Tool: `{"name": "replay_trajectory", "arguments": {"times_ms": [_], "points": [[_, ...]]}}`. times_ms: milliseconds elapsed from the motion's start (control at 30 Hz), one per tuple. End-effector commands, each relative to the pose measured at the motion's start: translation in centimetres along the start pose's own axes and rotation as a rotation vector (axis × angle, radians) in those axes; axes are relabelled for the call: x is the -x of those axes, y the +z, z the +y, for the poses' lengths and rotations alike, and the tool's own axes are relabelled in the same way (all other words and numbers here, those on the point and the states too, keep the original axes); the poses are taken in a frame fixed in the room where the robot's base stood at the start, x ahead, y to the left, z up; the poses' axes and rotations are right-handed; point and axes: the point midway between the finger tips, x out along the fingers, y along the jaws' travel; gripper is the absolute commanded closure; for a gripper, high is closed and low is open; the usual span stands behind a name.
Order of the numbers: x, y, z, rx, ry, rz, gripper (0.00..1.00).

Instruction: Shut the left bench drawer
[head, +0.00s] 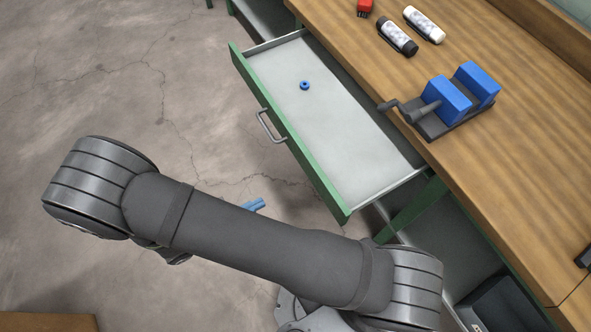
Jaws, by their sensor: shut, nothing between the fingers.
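The bench drawer (348,120) is pulled well out from under the wooden bench top. It has a green front (305,158), a pale grey inside and a grey bar handle (268,126) on the outer face. A small blue ring (304,85) lies on its floor towards the far end. My gripper (256,204) shows only as light blue fingertips, close together, past the edge of my arm. They are in front of the drawer, apart from its front and handle in the picture. The rest of my gripper is hidden behind my arm.
A dark box (503,303) sits under the bench. The concrete floor (130,80) before the drawer is clear.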

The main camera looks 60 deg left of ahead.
Motion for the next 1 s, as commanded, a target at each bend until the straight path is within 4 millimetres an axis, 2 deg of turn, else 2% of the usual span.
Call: {"name": "replay_trajectory", "arguments": {"times_ms": [167, 500, 700, 1000], "points": [[-1.8, 0.0, -0.3, -0.001, -0.005, -0.001, 1.0], [-8.9, 0.0, -0.3, 0.001, -0.007, -0.002, 1.0], [-12.2, 0.0, -0.3, 0.002, -0.005, 0.0, 1.0], [-14.0, 0.0, -0.2, 0.0, -0.002, 0.0, 1.0]]}}
